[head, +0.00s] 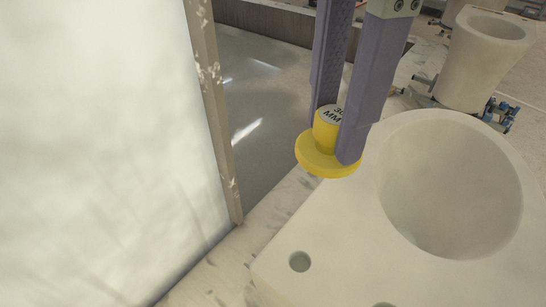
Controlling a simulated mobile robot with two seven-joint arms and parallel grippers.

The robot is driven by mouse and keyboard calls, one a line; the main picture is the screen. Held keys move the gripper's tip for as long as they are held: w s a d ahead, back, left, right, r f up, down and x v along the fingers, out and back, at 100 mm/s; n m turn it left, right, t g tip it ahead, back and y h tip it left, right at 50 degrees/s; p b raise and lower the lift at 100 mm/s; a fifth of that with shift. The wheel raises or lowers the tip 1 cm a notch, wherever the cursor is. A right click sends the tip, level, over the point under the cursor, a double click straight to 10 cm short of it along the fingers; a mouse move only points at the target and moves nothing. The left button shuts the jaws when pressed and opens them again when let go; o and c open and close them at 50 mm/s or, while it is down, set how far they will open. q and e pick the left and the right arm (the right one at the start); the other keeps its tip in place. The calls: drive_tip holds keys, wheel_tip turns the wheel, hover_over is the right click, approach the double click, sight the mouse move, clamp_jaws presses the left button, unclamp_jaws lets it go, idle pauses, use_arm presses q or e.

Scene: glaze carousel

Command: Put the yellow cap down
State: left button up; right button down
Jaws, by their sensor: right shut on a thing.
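The yellow cap (313,158) has a wide round flange and a narrower knob with a pale top marked with dark print. My right gripper (338,135) comes down from the top with two purple fingers and is shut on the knob. The flange hangs below the fingertips, close to level. In the picture the cap overlaps the left edge of a pale block; I cannot tell whether it touches anything. My left gripper is not in view.
The pale block (330,240) has a large round hollow and a small hole (300,262) near its front left corner. A pale pot-like vessel (485,60) stands at the back right. A whitish panel (100,140) with a worn frame post (213,100) fills the left.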

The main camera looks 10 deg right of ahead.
drive_tip(key=shift+w+a+f+n+b, duration=0.1)
drive_tip(key=shift+a+f+n+b, duration=0.05)
drive_tip(key=shift+f+n+b, duration=0.3)
drive_tip(key=shift+w+a+f+n+b, duration=0.15)
drive_tip(key=shift+f+n+b, duration=0.1)
drive_tip(key=shift+f+n, duration=0.25)
approach(298, 267)
drive_tip(key=shift+a+f+b, duration=0.1)
drive_tip(key=shift+f+b, duration=0.4)
drive_tip(key=shift+f, duration=1.25)
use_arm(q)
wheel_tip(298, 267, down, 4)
use_arm(e)
drive_tip(key=shift+f, duration=0.1)
drive_tip(key=shift+f, duration=0.15)
drive_tip(key=c, duration=1.1)
unclamp_jaws()
drive_tip(key=shift+f, duration=0.1)
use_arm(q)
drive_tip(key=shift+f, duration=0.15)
use_arm(e)
drive_tip(key=o, duration=0.5)
